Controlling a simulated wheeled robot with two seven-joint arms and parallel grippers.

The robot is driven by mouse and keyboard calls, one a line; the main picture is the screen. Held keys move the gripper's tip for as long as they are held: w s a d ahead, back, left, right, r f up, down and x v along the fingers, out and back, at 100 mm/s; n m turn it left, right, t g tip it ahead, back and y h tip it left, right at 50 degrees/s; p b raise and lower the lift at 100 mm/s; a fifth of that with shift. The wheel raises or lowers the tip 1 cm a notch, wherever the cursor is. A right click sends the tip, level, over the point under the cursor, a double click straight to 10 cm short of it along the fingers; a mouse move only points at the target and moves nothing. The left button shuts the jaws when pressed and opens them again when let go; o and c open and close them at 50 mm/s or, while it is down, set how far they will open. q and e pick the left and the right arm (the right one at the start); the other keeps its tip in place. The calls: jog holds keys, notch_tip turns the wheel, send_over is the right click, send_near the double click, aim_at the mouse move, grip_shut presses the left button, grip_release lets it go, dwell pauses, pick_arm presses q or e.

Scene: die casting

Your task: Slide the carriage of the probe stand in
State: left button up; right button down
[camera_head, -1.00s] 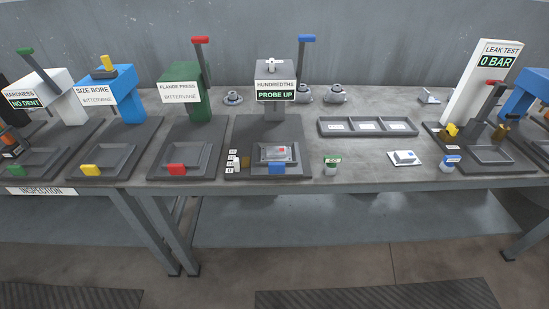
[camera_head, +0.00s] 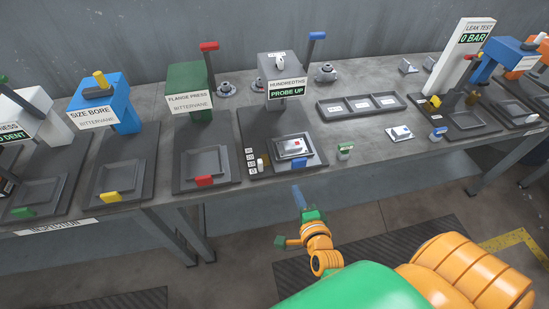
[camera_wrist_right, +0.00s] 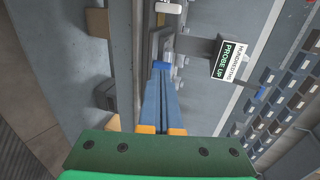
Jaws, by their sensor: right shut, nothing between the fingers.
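The probe stand (camera_head: 277,66) is the grey unit with a HUNDREDTHS label and a green-on-black PROBE UP display (camera_head: 287,87). Its carriage (camera_head: 277,149) is on the dark base in front of the column, with a pale part (camera_head: 291,146) on top and a blue handle (camera_head: 289,163) at its front. My right gripper (camera_head: 297,190) is shut and empty, in front of the bench edge below the handle. In the right wrist view its blue fingers (camera_wrist_right: 159,82) point toward the blue handle (camera_wrist_right: 161,66); I cannot tell if they touch. My left gripper is out of view.
The flange press (camera_head: 191,90) with a red handle (camera_head: 204,181) stands to the left. A small green-and-white container (camera_head: 344,152) sits right of the base. A three-compartment tray (camera_head: 360,116) lies behind it. Floor space in front of the bench is clear.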

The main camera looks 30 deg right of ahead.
jog(key=b, duration=0.4)
send_near(285, 159)
jog(key=b+x, duration=0.1)
jog(key=x, duration=0.1)
jog(key=b+x, duration=0.2)
jog(key=x, duration=0.1)
jog(key=shift+w+f+b, duration=0.1)
jog(key=shift+f+b, duration=0.2)
jog(key=shift+f, duration=0.1)
jog(key=shift+w+d, duration=0.15)
jog(key=shift+w, duration=0.15)
jog(key=shift+w+d+r, duration=0.1)
jog(key=shift+w+r, duration=0.05)
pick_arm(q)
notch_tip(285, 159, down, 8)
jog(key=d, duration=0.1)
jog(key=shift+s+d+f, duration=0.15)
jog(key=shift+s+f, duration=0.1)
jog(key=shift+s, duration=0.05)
pick_arm(e)
jog(key=shift+w, duration=0.1)
